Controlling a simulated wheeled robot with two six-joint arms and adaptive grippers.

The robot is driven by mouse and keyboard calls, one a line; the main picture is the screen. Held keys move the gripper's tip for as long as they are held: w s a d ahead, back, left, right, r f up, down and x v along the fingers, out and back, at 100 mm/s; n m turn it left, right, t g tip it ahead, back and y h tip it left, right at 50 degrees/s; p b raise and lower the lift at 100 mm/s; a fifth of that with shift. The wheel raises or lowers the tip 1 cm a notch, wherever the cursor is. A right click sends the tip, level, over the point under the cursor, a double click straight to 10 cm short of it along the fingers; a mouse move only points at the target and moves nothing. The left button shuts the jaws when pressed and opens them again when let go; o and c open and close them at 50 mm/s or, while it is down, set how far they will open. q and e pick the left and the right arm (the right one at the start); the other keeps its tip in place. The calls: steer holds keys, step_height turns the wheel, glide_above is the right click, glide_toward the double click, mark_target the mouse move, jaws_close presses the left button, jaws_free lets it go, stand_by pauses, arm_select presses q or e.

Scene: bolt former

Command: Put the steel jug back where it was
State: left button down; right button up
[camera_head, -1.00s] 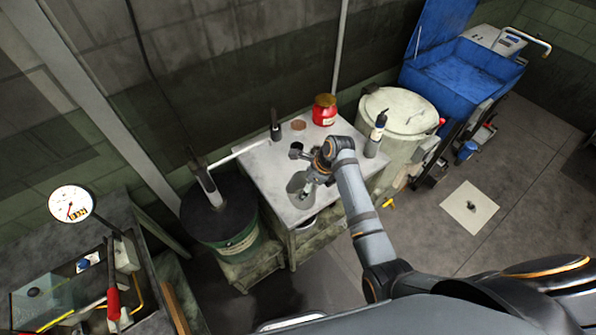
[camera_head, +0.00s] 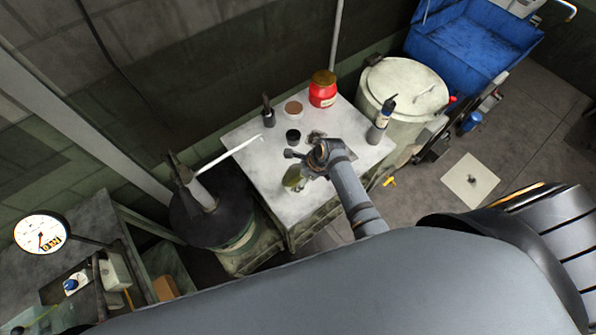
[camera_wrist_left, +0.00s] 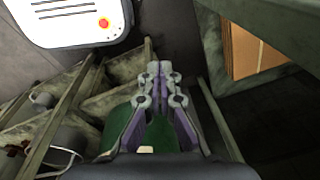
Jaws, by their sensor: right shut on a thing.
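The steel jug (camera_head: 293,179) is at the front part of the grey bench top (camera_head: 247,152) in the head view. It looks shiny, with greenish reflections. My right gripper (camera_head: 304,167) is shut on it from the right side and partly hides it. I cannot tell whether the jug's base touches the bench. My left gripper (camera_wrist_left: 156,78) shows only in the left wrist view, with its fingers together and nothing seen between them. Below it is a green surface (camera_wrist_left: 153,133).
On the bench stand a black cup (camera_head: 293,137), a red jar (camera_head: 322,92), a dark-topped bottle (camera_head: 383,115) and a dark tool (camera_head: 268,112). A green drum (camera_head: 240,238) stands left, a pale lidded drum (camera_head: 405,85) right. Bare bench lies left of the jug.

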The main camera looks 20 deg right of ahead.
steer(key=shift+s+f, duration=0.1)
steer(key=shift+s, duration=0.2)
steer(key=o, duration=1.5)
steer(key=shift+s, duration=0.3)
steer(key=shift+o, duration=1.2)
steer(key=shift+s+a+r, duration=0.1)
steer(key=shift+r, duration=0.15)
arm_select(q)
steer(key=shift+s+f+b, duration=0.2)
steer(key=shift+f+b, duration=0.5)
arm_select(e)
steer(key=v, duration=1.2)
